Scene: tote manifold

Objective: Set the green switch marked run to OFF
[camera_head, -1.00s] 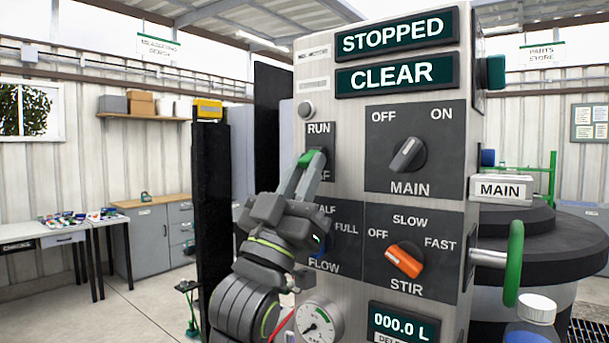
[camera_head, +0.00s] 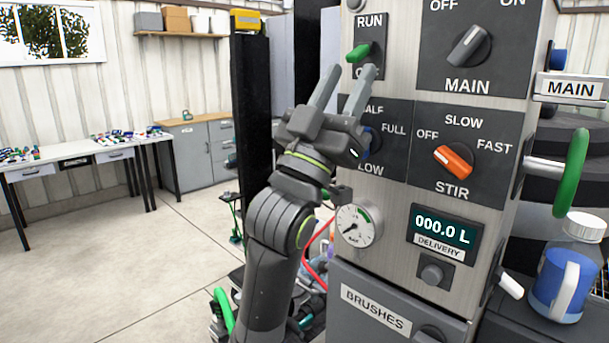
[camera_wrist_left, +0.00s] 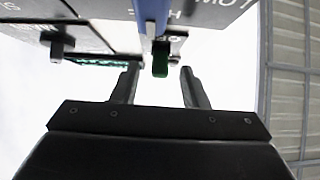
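The green switch (camera_head: 358,53) sits on a dark plate with RUN printed above it. The word below it is mostly hidden by a fingertip. Its lever sticks out to the left in the head view; I cannot tell for sure which setting it is at. My left gripper (camera_head: 351,70) is open and empty, its fingertips just below the switch. In the left wrist view the green switch (camera_wrist_left: 160,58) shows beyond and between the spread fingers (camera_wrist_left: 160,78), apart from them. My right gripper is not in view.
The blue FLOW knob (camera_head: 374,142) is partly behind my left gripper. The orange STIR knob (camera_head: 453,161) and grey MAIN knob (camera_head: 469,46) are to the right. A gauge (camera_head: 357,226) and delivery display (camera_head: 444,228) are below. A blue bottle (camera_head: 562,280) stands at right.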

